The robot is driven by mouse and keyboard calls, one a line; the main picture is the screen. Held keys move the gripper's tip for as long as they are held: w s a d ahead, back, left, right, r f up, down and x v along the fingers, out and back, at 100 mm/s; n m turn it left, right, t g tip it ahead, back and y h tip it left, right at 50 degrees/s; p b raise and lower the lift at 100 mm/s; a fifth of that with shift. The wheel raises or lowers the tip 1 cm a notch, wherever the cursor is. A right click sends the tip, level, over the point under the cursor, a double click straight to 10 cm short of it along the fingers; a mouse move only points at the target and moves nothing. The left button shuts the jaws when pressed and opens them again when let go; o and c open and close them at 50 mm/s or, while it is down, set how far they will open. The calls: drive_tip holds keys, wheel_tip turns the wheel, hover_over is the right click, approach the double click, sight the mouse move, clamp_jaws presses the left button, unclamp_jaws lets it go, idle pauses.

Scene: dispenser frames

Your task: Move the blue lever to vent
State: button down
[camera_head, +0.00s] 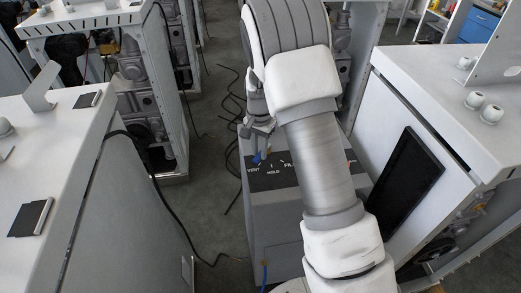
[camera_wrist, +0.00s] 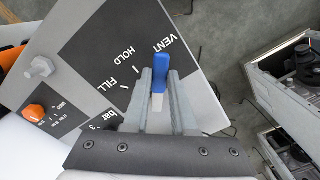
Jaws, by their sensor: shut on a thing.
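The blue lever (camera_wrist: 161,62) stands on the dark dial panel (camera_wrist: 95,45) marked VENT, HOLD and FILL. In the wrist view its blue end lies beside the VENT label (camera_wrist: 172,44), clear of HOLD and FILL. My gripper (camera_wrist: 160,76) is shut on the lever, one finger on each side. In the head view the lever (camera_head: 257,158) is a small blue patch just above the word VENT, under my gripper (camera_head: 259,147). Part of the dial and the FILL side are hidden by my arm there.
An orange knob (camera_wrist: 35,112) and a metal bolt (camera_wrist: 40,68) sit on the same panel. A black screen (camera_head: 405,176) is on the right cabinet. A white cabinet (camera_head: 125,200) stands left across a narrow floor gap with loose black cables (camera_head: 232,100).

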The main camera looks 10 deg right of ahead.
sight(259, 154)
idle(0.3)
drive_tip(key=c, duration=0.7)
unclamp_jaws()
drive_tip(key=shift+r, duration=0.1)
drive_tip(key=shift+r+p, duration=0.45)
drive_tip(key=shift+r, duration=8.2)
